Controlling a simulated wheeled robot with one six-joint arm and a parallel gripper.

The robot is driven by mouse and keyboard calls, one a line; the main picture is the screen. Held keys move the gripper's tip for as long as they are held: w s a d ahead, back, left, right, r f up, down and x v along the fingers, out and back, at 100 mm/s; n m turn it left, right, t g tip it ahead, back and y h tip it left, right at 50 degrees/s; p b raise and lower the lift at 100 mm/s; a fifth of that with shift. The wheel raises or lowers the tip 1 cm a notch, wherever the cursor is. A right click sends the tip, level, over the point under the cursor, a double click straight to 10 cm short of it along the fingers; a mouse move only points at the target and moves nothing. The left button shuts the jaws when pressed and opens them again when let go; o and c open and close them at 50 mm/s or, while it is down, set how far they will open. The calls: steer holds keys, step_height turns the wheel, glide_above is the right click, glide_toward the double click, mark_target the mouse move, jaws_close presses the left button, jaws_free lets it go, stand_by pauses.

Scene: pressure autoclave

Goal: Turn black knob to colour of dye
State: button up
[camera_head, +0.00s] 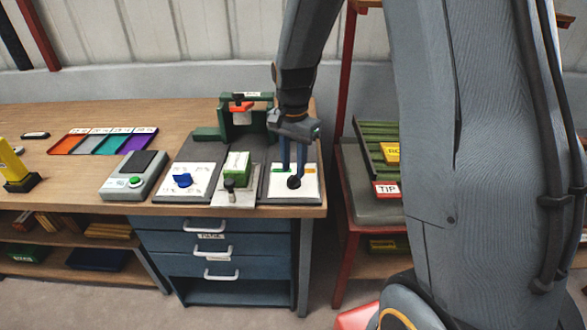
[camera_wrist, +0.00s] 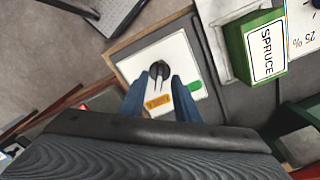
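The black knob (camera_head: 294,182) sits on a white panel (camera_head: 311,191) at the right end of the bench. In the wrist view, the knob (camera_wrist: 152,78) shows a pale pointer mark. An orange label (camera_wrist: 158,102) and a green label (camera_wrist: 195,85) lie beside it on the panel; other labels may be hidden by my fingers. My gripper (camera_head: 293,168) points down over the knob, its two blue fingers apart. In the wrist view, the fingertips (camera_wrist: 159,80) appear close to the knob, with a gap between them; contact is unclear. A green box (camera_wrist: 262,50) marked SPRUCE stands nearby.
A blue knob (camera_head: 182,180) is on another white panel to the left. A grey device (camera_head: 133,178) with a green button and a tray of orange, grey, teal and purple sections (camera_head: 103,142) lie farther left. A green press (camera_head: 240,122) with an orange part stands behind.

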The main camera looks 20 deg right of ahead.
mark_target(294, 179)
steer(key=shift+f, duration=1.1)
jaws_close()
